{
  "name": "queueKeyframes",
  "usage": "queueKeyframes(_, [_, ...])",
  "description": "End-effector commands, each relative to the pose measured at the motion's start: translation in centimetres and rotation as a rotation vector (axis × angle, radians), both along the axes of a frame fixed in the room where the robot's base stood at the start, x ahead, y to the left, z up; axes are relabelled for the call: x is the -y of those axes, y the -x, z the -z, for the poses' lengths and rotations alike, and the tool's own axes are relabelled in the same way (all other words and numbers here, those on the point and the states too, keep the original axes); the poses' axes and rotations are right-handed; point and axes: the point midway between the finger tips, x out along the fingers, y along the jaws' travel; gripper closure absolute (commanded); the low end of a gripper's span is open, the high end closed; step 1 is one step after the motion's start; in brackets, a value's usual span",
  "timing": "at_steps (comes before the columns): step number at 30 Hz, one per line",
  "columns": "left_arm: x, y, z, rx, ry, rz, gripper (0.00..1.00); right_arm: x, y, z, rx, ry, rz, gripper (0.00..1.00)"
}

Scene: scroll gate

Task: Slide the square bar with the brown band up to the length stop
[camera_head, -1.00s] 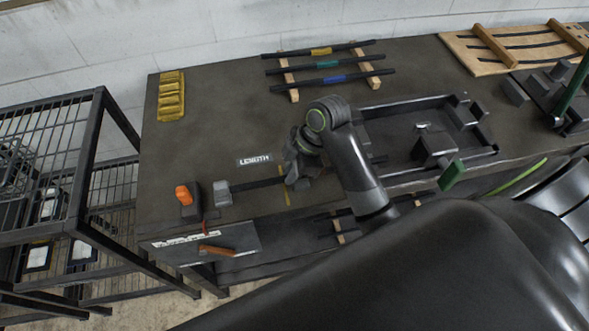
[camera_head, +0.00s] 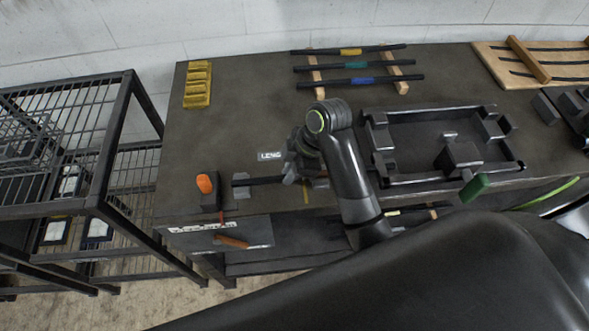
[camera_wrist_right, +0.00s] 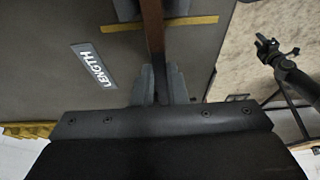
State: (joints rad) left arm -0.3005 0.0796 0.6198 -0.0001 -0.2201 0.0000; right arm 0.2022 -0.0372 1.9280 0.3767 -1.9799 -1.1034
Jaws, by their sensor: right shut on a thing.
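The square bar (camera_head: 265,181) lies dark and level along the front of the bench. Its brown band (camera_wrist_right: 152,25) shows in the right wrist view. My right gripper (camera_head: 299,172) is shut on the bar; its fingers also show in the right wrist view (camera_wrist_right: 158,84). A grey block (camera_head: 241,187), apparently the length stop, stands at the bar's left end. I cannot tell whether the bar touches it. A label reading LENGTH (camera_wrist_right: 94,66) lies beside the bar. My left gripper (camera_wrist_right: 276,52) seems to show small in the right wrist view, away from the bar.
An orange-topped dark block (camera_head: 207,190) stands left of the grey block. Banded bars (camera_head: 345,82) lie on wooden rests at the back. Yellow pieces (camera_head: 198,84) lie at back left. A dark tray-like fixture (camera_head: 415,125) stands right of my arm. The bench's left middle is clear.

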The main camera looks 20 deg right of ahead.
Motion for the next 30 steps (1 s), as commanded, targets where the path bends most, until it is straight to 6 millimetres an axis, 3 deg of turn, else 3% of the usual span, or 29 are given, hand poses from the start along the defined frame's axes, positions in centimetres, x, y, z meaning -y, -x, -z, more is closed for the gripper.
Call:
queueKeyframes(15, [0.0, 0.0, -0.1, 0.000, 0.000, 0.000, 0.64, -2.0, -0.5, -0.1, 0.004, -0.001, 0.000, 1.00])
queueKeyframes(25, [0.0, 0.0, -0.1, 0.001, 0.000, 0.000, 0.64, -2.1, -0.6, -0.1, 0.003, 0.000, 0.000, 1.00])
queueKeyframes(26, [0.0, 0.0, -0.1, 0.001, 0.000, 0.000, 0.64, -2.1, -0.6, -0.1, 0.003, 0.000, 0.000, 0.86])
queueKeyframes(30, [0.0, -0.1, -0.1, 0.001, 0.000, 0.000, 0.64, -2.1, -0.6, -0.1, 0.002, 0.001, 0.000, 0.68])
